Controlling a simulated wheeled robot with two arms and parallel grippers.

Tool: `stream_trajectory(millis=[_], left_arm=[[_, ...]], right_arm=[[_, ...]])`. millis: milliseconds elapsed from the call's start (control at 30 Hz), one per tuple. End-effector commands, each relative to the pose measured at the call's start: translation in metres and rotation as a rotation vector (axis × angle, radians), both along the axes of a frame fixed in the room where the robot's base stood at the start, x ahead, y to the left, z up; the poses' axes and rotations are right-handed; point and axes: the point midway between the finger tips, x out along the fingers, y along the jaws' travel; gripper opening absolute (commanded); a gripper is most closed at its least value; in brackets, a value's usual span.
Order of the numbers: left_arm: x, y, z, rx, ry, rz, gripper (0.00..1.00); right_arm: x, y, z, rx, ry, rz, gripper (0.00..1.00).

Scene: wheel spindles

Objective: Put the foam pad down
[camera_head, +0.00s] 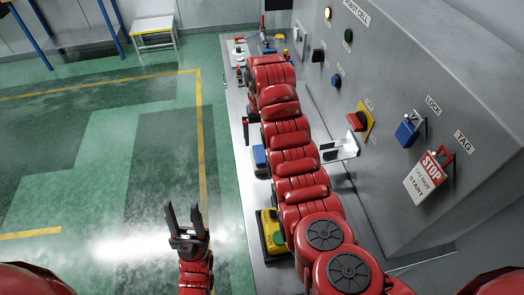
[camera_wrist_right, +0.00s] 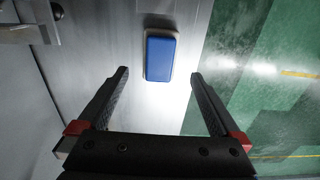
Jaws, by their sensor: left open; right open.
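The foam pad, a blue block with a pale edge, lies flat on the metal bench in the right wrist view (camera_wrist_right: 159,58). It is partly visible left of my right arm in the head view (camera_head: 260,157). My right gripper (camera_wrist_right: 160,92) is open and empty, with the pad beyond and between its fingertips, apart from them. In the head view my right arm hides most of that gripper. My left gripper (camera_head: 186,222) is open and empty above the green floor, left of the bench.
A yellow device (camera_head: 271,232) stands on the bench near my right arm. A white bracket (camera_head: 340,149) sticks out right of the arm. The grey panel (camera_head: 400,90) carries buttons, a blue lock (camera_head: 407,132) and a stop tag (camera_head: 428,178). Bare bench surrounds the pad.

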Motion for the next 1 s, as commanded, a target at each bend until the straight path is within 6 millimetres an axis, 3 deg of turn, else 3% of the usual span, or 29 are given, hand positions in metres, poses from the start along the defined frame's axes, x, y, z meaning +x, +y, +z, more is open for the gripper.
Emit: stream_trajectory(millis=[33,233,800,1000], left_arm=[[0.000,0.000,0.002,0.000,0.000,0.000,0.50],[0.000,0.000,0.004,0.000,0.000,0.000,0.50],[0.000,0.000,0.005,0.000,0.000,0.000,0.50],[0.000,0.000,0.033,0.000,0.000,0.000,0.50]], right_arm=[[0.000,0.001,0.011,-0.001,0.001,0.000,1.00],[-0.001,0.000,0.030,-0.001,0.003,0.000,1.00],[-0.001,0.000,0.033,-0.002,0.004,0.000,1.00],[-0.001,0.000,0.061,-0.002,0.004,0.000,1.00]])
